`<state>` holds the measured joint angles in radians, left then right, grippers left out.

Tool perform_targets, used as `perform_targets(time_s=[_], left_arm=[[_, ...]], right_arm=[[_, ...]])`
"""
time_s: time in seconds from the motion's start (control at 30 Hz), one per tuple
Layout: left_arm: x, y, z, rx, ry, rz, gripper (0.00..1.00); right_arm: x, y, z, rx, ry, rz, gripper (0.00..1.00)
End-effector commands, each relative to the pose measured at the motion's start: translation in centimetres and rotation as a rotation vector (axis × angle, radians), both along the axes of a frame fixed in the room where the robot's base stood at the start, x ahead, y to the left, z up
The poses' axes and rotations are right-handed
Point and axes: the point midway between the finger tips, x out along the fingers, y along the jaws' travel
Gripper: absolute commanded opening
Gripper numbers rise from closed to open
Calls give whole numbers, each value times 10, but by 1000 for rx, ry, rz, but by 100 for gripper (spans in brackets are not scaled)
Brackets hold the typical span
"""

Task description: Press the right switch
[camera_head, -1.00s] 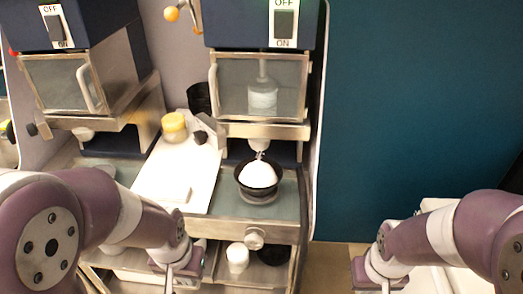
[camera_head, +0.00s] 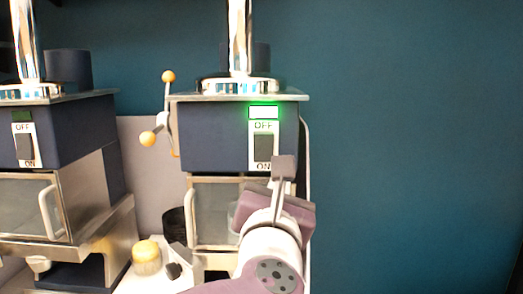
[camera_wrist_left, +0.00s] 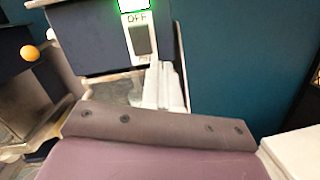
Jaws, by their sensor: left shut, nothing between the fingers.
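The right switch (camera_head: 264,148) is a dark rocker on a white plate marked OFF above and ON below, on the front of the right blue machine (camera_head: 215,137). A green lamp (camera_head: 263,112) glows above it. The switch also shows in the left wrist view (camera_wrist_left: 142,40). My left gripper (camera_head: 283,165) is shut and empty. Its tip lies just below and right of the switch in the head view, overlapping the plate's lower right corner. In the wrist view its fingers (camera_wrist_left: 165,85) point up just under the plate. Contact cannot be told. My right gripper is out of view.
The left machine (camera_head: 75,130) has a similar switch (camera_head: 25,146) with a dark lamp. Orange-knobbed levers (camera_head: 148,138) stand between the machines. A yellow-lidded jar (camera_head: 146,255) and a black cup (camera_head: 175,222) are below. The wall on the right is clear.

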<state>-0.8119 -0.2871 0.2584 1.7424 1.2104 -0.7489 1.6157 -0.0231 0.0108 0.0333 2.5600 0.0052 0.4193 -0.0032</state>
Motion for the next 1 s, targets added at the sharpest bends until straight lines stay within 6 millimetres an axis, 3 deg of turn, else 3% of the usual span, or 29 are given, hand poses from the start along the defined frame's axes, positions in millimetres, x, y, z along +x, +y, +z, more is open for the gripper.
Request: perform_targets(time_s=[0.1, 0.2, 0.57, 0.77, 1.0], left_arm=[[2, 20, 2, -238, 14, 68, 0], [2, 24, 3, -310, 11, 74, 0], [4, 23, 4, -319, 13, 72, 0], [33, 24, 11, -315, 13, 73, 0], [86, 24, 19, -315, 14, 74, 0]], right_arm=[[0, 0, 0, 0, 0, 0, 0], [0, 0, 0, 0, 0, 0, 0], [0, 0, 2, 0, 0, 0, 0], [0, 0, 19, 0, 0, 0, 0], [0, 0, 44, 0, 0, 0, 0]])
